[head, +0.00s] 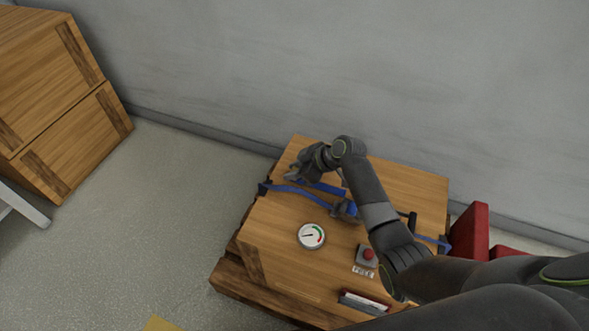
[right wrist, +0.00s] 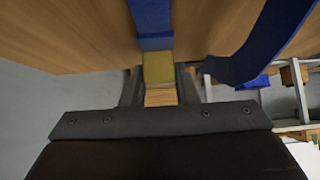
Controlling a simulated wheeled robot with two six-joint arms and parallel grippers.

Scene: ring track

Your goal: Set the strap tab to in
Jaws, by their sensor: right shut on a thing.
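A wooden crate (head: 284,258) stands near the wall with blue straps (head: 300,191) across its top. My right gripper (head: 294,173) is at the far left part of the crate top, beside the strap. In the right wrist view the fingers (right wrist: 159,87) are shut on the strap tab (right wrist: 158,67), a yellowish end piece on a blue strap (right wrist: 151,22). In the head view the tab is hidden by my gripper. My left gripper is not in view.
On the crate top are a round gauge (head: 312,236) and a red button (head: 368,254) on a small box. A red object (head: 470,232) stands at the crate's right. Larger wooden crates (head: 60,100) stand at the left. Floor between them is clear.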

